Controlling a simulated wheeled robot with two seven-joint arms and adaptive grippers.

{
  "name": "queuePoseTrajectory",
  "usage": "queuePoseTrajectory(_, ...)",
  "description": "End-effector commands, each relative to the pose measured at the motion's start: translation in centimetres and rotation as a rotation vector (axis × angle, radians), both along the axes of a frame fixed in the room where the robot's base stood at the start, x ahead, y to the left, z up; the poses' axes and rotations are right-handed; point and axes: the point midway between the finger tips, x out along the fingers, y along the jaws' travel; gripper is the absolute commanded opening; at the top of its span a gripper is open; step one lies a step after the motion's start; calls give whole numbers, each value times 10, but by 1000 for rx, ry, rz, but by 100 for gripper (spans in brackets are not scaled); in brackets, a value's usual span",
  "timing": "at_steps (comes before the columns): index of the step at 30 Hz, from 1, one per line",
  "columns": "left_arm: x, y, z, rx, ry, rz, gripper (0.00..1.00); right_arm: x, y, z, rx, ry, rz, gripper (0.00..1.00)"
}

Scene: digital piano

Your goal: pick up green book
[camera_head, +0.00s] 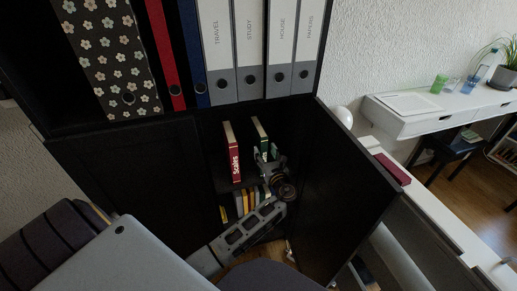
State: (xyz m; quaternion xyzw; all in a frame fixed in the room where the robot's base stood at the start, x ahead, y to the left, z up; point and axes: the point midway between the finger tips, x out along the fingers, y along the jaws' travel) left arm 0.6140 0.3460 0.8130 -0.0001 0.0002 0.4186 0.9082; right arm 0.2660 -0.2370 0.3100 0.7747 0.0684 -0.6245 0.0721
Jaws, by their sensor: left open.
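The green book (261,131) stands upright on a shelf inside the black cabinet, with its pale page edge and dark green cover showing. My left gripper (267,154) is open at the lower front of this book, with its grey arm reaching up into the cabinet from below. The fingers overlap the lower part of the book in the picture, which is partly hidden. I cannot tell whether they touch it. My right gripper is not in view.
A red book (232,152) marked "Scales" stands just left of the green book. Several smaller books (243,201) are on the shelf below. The open cabinet door (340,190) bounds the right side. Binders (216,50) fill the shelf above.

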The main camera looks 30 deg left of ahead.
Motion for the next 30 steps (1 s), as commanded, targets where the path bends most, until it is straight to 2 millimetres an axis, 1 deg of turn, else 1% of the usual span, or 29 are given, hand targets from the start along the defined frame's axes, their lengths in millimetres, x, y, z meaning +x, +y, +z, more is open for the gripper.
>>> queuePoseTrajectory(5, 7, 9, 0, 1, -1, 1, 52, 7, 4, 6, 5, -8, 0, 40)
queuePoseTrajectory(16, 7, 10, 0, 1, -1, 1, 52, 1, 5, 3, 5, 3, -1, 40)
queuePoseTrajectory(19, 10, 13, -1, 1, -1, 1, 52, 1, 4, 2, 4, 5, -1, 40)
queuePoseTrajectory(23, 16, 22, -3, 1, 0, 1, 52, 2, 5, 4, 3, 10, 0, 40)
queuePoseTrajectory(30, 31, 42, -5, 1, -1, 0, 52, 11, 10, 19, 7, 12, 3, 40)
